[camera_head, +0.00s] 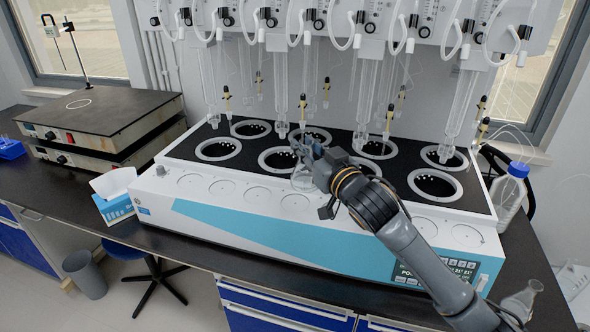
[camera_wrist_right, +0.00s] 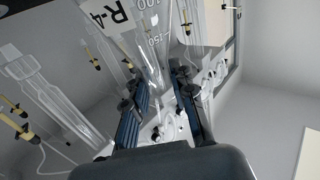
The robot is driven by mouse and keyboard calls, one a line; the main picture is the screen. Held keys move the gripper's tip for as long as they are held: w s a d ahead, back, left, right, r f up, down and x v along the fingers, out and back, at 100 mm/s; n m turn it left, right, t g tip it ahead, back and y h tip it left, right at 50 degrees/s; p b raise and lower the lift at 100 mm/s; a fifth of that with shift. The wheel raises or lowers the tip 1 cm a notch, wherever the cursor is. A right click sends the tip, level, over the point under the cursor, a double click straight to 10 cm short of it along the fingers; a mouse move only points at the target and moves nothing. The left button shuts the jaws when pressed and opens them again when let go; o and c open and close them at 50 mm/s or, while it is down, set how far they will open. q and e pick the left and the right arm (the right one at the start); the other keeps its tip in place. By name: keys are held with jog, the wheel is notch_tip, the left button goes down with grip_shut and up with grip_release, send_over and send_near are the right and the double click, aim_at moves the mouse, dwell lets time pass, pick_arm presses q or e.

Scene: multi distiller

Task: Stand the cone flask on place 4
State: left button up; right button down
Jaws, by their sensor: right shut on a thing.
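My right gripper (camera_head: 314,168) is shut on the clear cone flask (camera_head: 302,181), above the front part of the distiller (camera_head: 240,230). In the right wrist view the flask (camera_wrist_right: 147,62) sits between the fingers (camera_wrist_right: 157,88), with a label reading R-4 and graduation marks. The distiller's white front ledge has a row of round places; one place (camera_head: 295,202) shows just below the flask. My arm hides some places to the right. I cannot read place numbers, or tell whether the flask touches the ledge. My left gripper is not in view.
Glass tubes (camera_head: 367,100) hang over the black top with its round wells (camera_head: 218,149). A blue-capped bottle (camera_head: 511,190) stands right, and another flask (camera_head: 522,299) stands at lower right. A tissue box (camera_head: 115,202) and hotplates (camera_head: 98,112) are left.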

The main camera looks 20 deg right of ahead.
jog(key=w+a+f, duration=0.1)
jog(key=w+f, duration=0.3)
jog(key=f, duration=0.4)
jog(key=shift+a+f+p, duration=0.15)
jog(key=shift+f+p, duration=0.2)
jog(key=shift+p, duration=0.1)
jog(key=shift+w, duration=0.1)
jog(key=shift+f, duration=0.15)
jog(key=c, duration=1.1)
grip_release()
